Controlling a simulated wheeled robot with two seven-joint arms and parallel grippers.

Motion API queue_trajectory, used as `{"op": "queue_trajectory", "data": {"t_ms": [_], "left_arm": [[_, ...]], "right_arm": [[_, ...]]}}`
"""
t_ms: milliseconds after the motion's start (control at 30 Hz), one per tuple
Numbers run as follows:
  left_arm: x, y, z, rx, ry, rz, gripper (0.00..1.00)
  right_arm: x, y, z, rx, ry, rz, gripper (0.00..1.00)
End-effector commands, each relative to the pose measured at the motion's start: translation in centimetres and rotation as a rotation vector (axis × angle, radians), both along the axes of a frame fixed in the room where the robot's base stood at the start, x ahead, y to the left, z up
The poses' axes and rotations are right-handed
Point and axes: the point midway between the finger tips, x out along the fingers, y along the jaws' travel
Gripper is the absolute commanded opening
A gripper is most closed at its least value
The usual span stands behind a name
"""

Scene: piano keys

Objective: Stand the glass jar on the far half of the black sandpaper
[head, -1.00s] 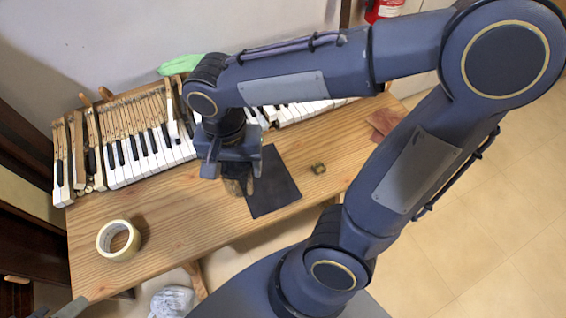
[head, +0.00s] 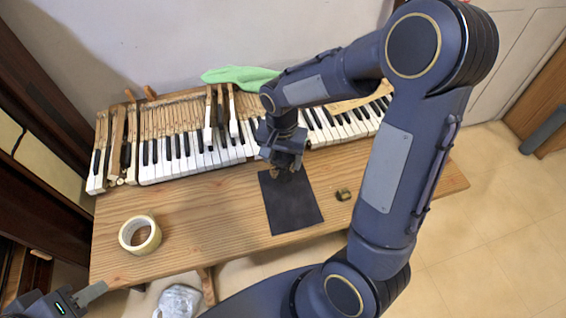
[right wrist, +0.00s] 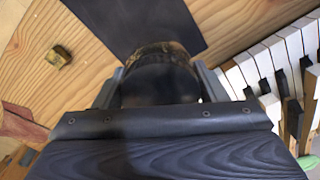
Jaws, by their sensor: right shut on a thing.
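The black sandpaper (head: 293,208) lies flat on the wooden bench; part of it shows in the right wrist view (right wrist: 135,18). My right gripper (head: 284,168) is over the sandpaper's far edge. In the right wrist view its fingers (right wrist: 160,88) are shut on the glass jar (right wrist: 160,65), which looks dark with a brownish far rim. The jar is mostly hidden below the gripper in the head view, and I cannot tell whether it touches the sandpaper. My left gripper (head: 88,294) is at the lower left, beyond the bench's front edge; its opening is unclear.
Piano keys (head: 185,160) line the back of the bench, close behind my right gripper. A small brass block (head: 343,194) lies right of the sandpaper. A tape roll (head: 140,235) is at the left. A green cloth (head: 240,77) lies behind the keys. Bench between tape and sandpaper is clear.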

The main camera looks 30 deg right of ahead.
Motion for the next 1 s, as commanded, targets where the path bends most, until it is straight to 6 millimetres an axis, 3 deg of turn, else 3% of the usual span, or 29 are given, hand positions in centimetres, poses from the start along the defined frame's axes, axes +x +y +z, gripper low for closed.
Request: {"op": "queue_trajectory", "data": {"t_ms": [300, 700, 733, 867, 1000], "left_arm": [[0.0, 0.0, -0.1, 0.0, 0.0, 0.0, 0.36], [0.0, 0.0, -0.6, 0.0, 0.0, 0.0, 0.36], [0.0, 0.0, -0.4, 0.0, 0.0, 0.0, 0.36], [0.0, 0.0, -0.4, 0.0, 0.0, 0.0, 0.36], [0.0, 0.0, -0.4, 0.0, 0.0, 0.0, 0.36]], "right_arm": [[0.4, -0.5, -3.7, -0.001, 0.002, 0.0, 0.3], [0.5, -0.5, -4.3, 0.0, 0.0, 0.0, 0.3], [0.4, -0.5, -4.2, -0.001, 0.001, 0.0, 0.69], [0.4, -0.5, -4.1, -0.001, 0.001, 0.0, 0.86], [0.4, -0.5, -4.1, -0.001, 0.001, 0.0, 0.87]]}}
